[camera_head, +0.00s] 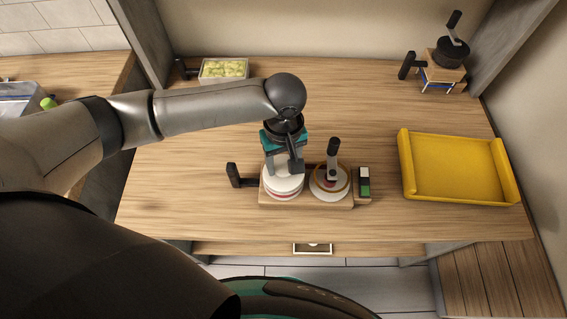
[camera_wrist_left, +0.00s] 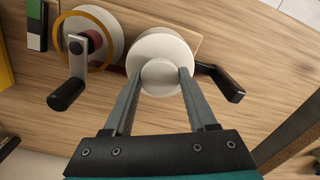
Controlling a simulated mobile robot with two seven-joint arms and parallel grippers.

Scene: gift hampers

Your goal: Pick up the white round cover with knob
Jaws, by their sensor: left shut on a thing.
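The white round cover (camera_head: 283,188) is at the left end of a wooden board (camera_head: 318,204) near the table's front edge. In the left wrist view the cover (camera_wrist_left: 163,43) shows with its round white knob (camera_wrist_left: 160,78) towards me. My left gripper (camera_head: 284,168) comes down from above, its two grey fingers shut on the knob; the fingers also show in the left wrist view (camera_wrist_left: 159,76). A reddish layer shows under the cover's rim. I cannot tell whether the cover is lifted off what is below. My right gripper is not in view.
A second round piece with a crank handle (camera_head: 332,165) stands just right of the cover. A dark handle (camera_head: 234,176) sticks out at the board's left. A yellow tray (camera_head: 452,168) lies right, a food box (camera_head: 223,70) and a grinder (camera_head: 451,52) behind. The table's middle is clear.

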